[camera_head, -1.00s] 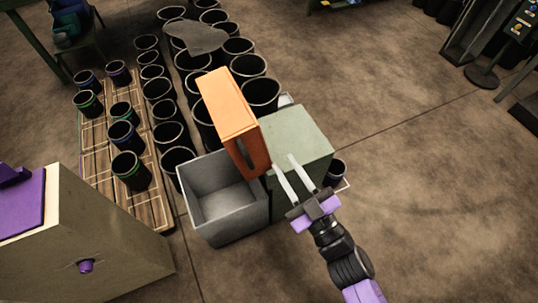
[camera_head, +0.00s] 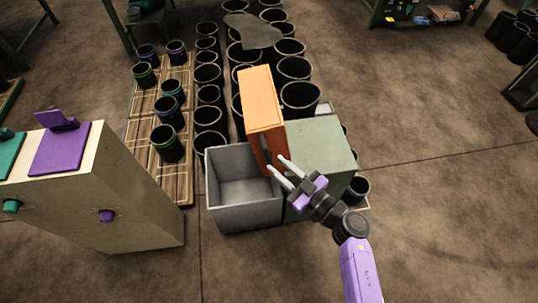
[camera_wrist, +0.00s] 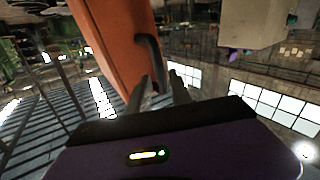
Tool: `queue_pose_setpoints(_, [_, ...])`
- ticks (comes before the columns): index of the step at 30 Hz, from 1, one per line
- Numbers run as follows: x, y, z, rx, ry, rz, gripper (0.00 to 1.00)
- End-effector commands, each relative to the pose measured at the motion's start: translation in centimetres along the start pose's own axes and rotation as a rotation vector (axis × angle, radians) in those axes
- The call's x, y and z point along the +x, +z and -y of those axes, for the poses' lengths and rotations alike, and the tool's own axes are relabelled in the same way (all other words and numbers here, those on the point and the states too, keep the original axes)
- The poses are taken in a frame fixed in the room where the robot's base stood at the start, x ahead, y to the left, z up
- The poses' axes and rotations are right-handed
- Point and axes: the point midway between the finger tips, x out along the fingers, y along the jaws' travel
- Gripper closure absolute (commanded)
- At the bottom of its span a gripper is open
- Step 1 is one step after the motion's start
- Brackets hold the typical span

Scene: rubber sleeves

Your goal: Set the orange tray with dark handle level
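The open grey bin (camera_head: 243,210) is left of the tray and the green box (camera_head: 322,142) right of it. Several black pots stand behind. A beige cabinet (camera_head: 140,190) with purple parts stands at the left.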

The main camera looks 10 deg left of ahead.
Motion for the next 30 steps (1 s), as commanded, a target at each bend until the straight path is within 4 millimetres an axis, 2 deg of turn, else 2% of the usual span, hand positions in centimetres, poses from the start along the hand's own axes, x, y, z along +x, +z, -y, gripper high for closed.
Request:
queue_pose_setpoints(3, [2.1, 0.0, 0.0, -0.003, -0.002, -0.001, 0.75])
queue_pose_setpoints(9, [4.5, 0.0, 0.0, -0.002, 0.0, -0.001, 0.75])
queue_pose_setpoints(14, [5.3, 0.0, -0.1, -0.003, 0.001, 0.0, 0.75])
queue_pose_setpoints(21, [5.3, 0.0, -0.1, -0.002, 0.002, 0.0, 0.75])
queue_pose_setpoints(25, [5.3, 0.0, -0.1, -0.002, 0.002, 0.0, 0.98])
queue_pose_setpoints(30, [5.3, 0.0, -0.1, -0.002, 0.002, 0.0, 1.0])
